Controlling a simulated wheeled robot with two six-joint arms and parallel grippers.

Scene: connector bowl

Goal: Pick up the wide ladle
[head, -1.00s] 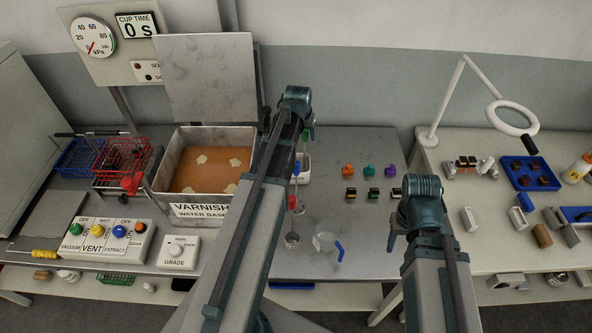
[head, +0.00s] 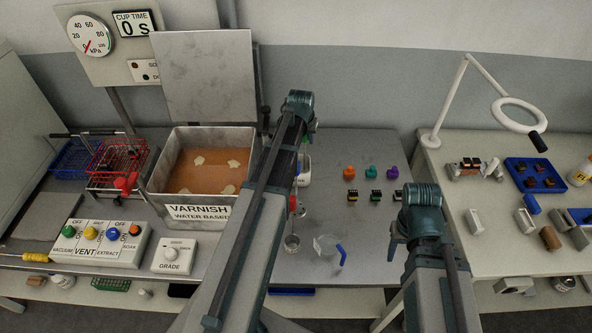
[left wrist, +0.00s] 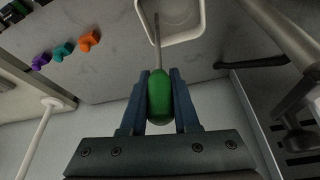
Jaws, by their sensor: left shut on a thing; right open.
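My left gripper (left wrist: 159,78) is shut on a green handle (left wrist: 160,98) in the left wrist view, with one blue finger on each side. A thin rod (left wrist: 157,35) runs from the handle over a white-rimmed container (left wrist: 194,36). In the head view my left arm hides most of this spot. My right gripper (head: 393,245) is open and empty.
A clear jug with a blue handle (head: 341,254) stands near the table's front. Several coloured connectors (head: 370,172) lie to its upper right. The varnish tank (head: 190,208) and red basket (head: 118,160) are on the left.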

